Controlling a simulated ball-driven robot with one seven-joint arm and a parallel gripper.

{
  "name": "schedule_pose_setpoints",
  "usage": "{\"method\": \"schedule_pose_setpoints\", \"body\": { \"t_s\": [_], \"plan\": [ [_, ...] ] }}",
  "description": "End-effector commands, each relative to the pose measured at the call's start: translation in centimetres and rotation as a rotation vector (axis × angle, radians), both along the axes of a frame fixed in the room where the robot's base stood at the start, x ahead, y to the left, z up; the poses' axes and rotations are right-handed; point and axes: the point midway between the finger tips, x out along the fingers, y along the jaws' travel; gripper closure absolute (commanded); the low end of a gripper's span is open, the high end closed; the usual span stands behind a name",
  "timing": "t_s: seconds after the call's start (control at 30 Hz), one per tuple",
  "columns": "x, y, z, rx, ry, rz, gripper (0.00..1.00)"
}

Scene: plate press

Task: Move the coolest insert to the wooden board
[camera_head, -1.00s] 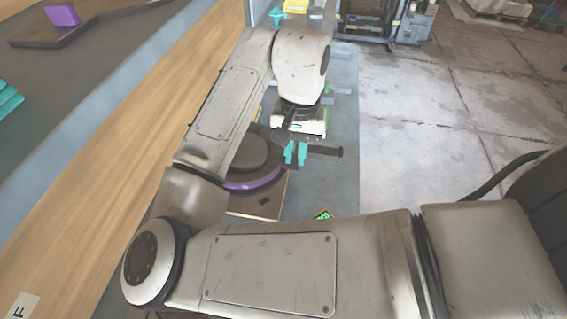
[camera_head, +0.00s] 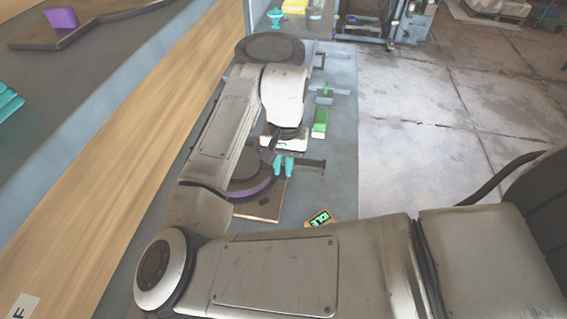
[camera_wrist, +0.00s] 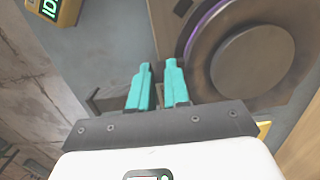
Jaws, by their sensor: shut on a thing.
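My gripper (camera_head: 284,167) has teal fingers, also in the wrist view (camera_wrist: 157,88). It is shut on a dark bar (camera_head: 310,163) that sticks out to the right of the near plate press. The press has a round dark plate (camera_wrist: 253,60) with a purple rim (camera_wrist: 199,30) over a wooden base (camera_head: 258,209). A purple block (camera_head: 62,17) stands on a dark brown board (camera_head: 30,37) on the counter at the upper left. I cannot tell which thing is the coolest insert; the space under the plate is mostly hidden.
A second round press (camera_head: 270,47) stands farther back, with a green block (camera_head: 320,120) to its lower right. A sign reading IDLE (camera_head: 320,218) is near my arm. Teal pieces (camera_head: 8,102) lie at the left.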

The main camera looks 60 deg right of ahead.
Motion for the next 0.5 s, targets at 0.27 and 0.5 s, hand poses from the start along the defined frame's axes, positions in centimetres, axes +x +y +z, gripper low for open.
{"method": "schedule_pose_setpoints", "body": {
  "t_s": [0.27, 0.5],
  "plan": [
    [0.00, 0.01, -0.22, 0.000, 0.000, 0.000, 0.70],
    [0.00, 0.02, -0.21, 0.000, 0.000, 0.000, 0.58]
  ]
}}
